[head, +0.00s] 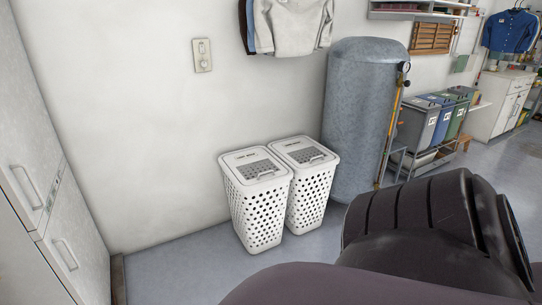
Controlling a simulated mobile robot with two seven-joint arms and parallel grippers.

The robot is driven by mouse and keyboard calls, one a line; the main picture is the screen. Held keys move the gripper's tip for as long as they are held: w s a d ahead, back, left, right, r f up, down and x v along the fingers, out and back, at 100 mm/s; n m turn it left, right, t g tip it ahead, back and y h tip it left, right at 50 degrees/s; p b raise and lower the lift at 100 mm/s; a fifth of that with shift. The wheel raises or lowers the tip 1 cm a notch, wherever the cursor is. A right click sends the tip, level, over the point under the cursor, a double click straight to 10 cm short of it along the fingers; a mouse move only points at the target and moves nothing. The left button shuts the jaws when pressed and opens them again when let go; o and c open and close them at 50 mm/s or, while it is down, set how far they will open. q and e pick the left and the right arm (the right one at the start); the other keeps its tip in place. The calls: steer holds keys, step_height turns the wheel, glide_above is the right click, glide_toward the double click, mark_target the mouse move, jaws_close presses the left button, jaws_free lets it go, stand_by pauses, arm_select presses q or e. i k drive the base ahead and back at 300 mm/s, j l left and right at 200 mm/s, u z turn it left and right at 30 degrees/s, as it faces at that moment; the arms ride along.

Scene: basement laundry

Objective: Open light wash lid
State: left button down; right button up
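Two white perforated laundry hampers stand side by side on the floor against the wall, a left hamper (258,208) and a right hamper (310,200). The left lid (241,157) and the right lid (291,143) both look shut. Each lid has a grey mesh panel and a handle near its front edge. I cannot tell which hamper is for light wash; no label is readable. A dark part of my own arm fills the lower right of the head view. Neither gripper is visible.
A tall grey tank (365,120) stands just right of the hampers. A white cabinet (50,180) is at the left. Several sorting bins (418,125) stand on a rack at the right. Clear floor (180,270) lies in front and left of the hampers.

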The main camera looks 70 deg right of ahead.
mark_target(254, 166)
steer(key=z, duration=2)
steer(key=i+j, duration=0.1)
steer(key=i, duration=0.3)
steer(key=i+j, duration=0.15)
steer(key=i, duration=0.25)
